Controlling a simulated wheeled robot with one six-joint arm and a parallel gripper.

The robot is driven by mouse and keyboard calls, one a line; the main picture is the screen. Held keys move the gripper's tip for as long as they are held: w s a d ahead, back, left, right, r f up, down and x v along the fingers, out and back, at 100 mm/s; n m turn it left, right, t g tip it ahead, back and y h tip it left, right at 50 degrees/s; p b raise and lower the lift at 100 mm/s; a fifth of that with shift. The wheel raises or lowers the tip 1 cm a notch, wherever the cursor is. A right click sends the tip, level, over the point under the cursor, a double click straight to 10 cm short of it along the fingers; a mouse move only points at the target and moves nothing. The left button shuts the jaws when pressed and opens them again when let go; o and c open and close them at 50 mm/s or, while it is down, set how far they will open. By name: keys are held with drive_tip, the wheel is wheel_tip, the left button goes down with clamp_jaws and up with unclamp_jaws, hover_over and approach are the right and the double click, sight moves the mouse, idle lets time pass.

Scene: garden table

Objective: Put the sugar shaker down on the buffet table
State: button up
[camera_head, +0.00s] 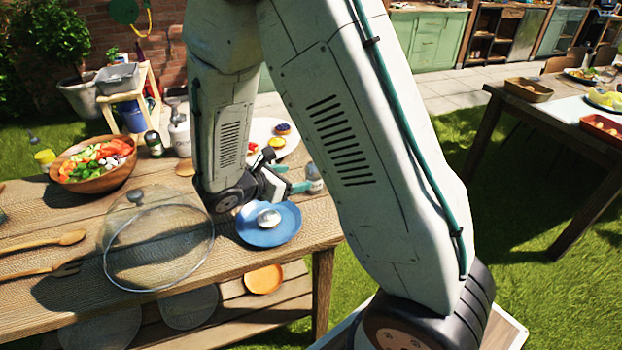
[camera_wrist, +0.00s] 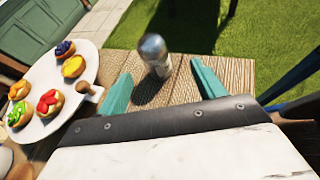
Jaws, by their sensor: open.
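The sugar shaker (camera_head: 314,178), a small clear jar with a metal lid, stands upright near the right edge of the wooden table (camera_head: 240,262). In the wrist view the shaker (camera_wrist: 155,58) stands on the planks just beyond and between my teal fingertips. My gripper (camera_head: 291,178) is open and empty, low over the tabletop; its fingers also show in the wrist view (camera_wrist: 163,88). A second wooden table (camera_head: 490,125) with trays of food stands apart at the right. I cannot tell from the pictures which one is called the buffet table.
A blue plate (camera_head: 254,238) with a shiny silver item lies in front of my gripper. A white board of fruit tarts (camera_wrist: 50,75) lies left of the shaker. A glass lid (camera_head: 155,255) and salad bowl (camera_head: 72,182) stand further left. Grass separates the tables.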

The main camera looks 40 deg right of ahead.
drive_tip(key=s+d+r+m+g+y, duration=0.1)
drive_tip(key=s+r+m+g+y, duration=0.3)
drive_tip(key=s+r+m, duration=0.7)
drive_tip(key=s+a+r+m+t+y, duration=0.1)
drive_tip(key=s+a+r+m+y, duration=0.3)
drive_tip(key=s, duration=0.2)
drive_tip(key=s+a+r+m+t+y, duration=0.2)
drive_tip(key=s+a+r+m+y, duration=0.1)
drive_tip(key=s, duration=0.4)
drive_tip(key=shift+s+a+r+m+y, duration=0.15)
drive_tip(key=shift+a+r+m+y, duration=0.25)
drive_tip(key=shift+a+m+y, duration=0.45)
